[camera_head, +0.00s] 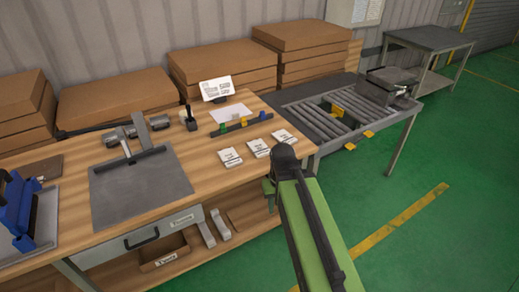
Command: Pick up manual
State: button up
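Three small white printed booklets lie in a row near the front edge of the wooden workbench: a left one (230,157), a middle one (257,147) and a right one (284,136). They look like manuals, but their print is too small to read. My green arm reaches up from the bottom of the picture. Its dark end, my gripper (284,155), appears just in front of the right booklet, by the bench edge. The fingers cannot be made out, and no held thing shows.
The wooden bench (75,172) carries a grey plate (140,187), a blue-handled device (17,208), a white sign (216,88) and a dark rail (241,124) with coloured blocks. A roller conveyor (338,115) adjoins at right. Green floor (440,170) at right is free.

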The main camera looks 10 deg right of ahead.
aim_at(260, 148)
jog(key=u, duration=0.35)
jog(key=i, duration=0.8)
jog(key=u, duration=0.75)
jog(key=i, duration=0.65)
jog(key=u, duration=0.25)
